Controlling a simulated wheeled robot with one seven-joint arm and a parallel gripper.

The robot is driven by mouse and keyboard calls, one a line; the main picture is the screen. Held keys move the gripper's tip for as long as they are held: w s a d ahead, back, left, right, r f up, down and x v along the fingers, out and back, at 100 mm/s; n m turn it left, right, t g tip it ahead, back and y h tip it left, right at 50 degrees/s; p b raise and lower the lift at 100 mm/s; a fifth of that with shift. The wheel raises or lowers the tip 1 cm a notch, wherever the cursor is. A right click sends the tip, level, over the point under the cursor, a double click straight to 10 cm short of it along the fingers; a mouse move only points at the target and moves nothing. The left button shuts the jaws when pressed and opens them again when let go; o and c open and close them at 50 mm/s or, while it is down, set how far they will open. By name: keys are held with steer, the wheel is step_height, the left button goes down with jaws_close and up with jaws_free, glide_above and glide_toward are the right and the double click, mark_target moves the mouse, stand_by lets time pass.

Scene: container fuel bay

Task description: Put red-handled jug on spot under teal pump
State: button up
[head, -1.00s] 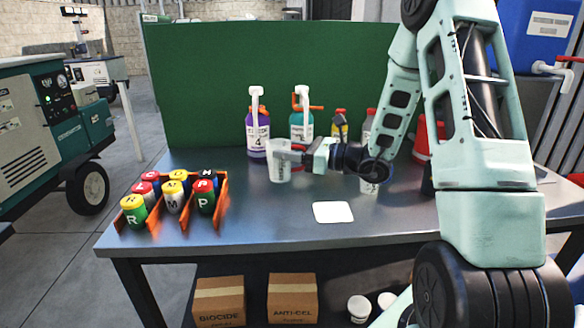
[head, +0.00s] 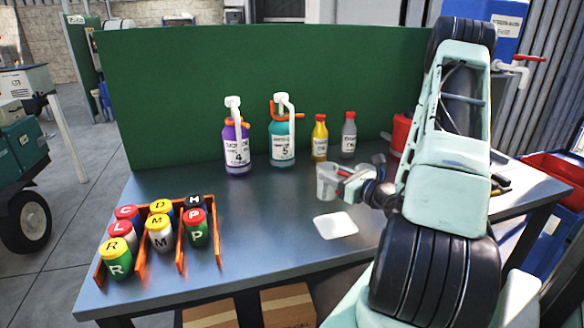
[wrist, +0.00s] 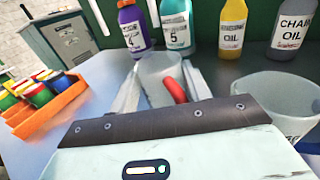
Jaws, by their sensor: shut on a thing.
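The red-handled jug (head: 326,182) is a translucent pale cup. My gripper (head: 345,182) is shut on it at its red handle, which shows in the wrist view between the fingers. The jug (wrist: 158,72) looks upright; I cannot tell whether its base touches the table. The teal pump bottle (head: 282,140), marked 5, stands at the back of the table, left of and behind the jug, with a white spout and an orange-red part on top. It also shows in the wrist view (wrist: 174,28). I cannot make out a marked spot beneath its spout.
A purple pump bottle (head: 237,145) stands left of the teal one; yellow (head: 320,140) and grey (head: 348,138) bottles stand right. A second pale container (wrist: 265,105) is close on the right. A white square (head: 335,225) lies in front. An orange rack (head: 150,245) holds several cans.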

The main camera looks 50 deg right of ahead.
steer(key=w+p, duration=0.1)
steer(key=w, duration=0.4)
steer(key=w+d+p, duration=0.1)
steer(key=w, duration=0.4)
steer(key=w+p, duration=0.1)
steer(key=w, duration=0.4)
steer(key=shift+d+f+p, duration=0.2)
steer(key=shift+f+p, duration=0.15)
steer(key=shift+f, duration=0.35)
steer(key=shift+f, duration=0.15)
steer(key=o, duration=1)
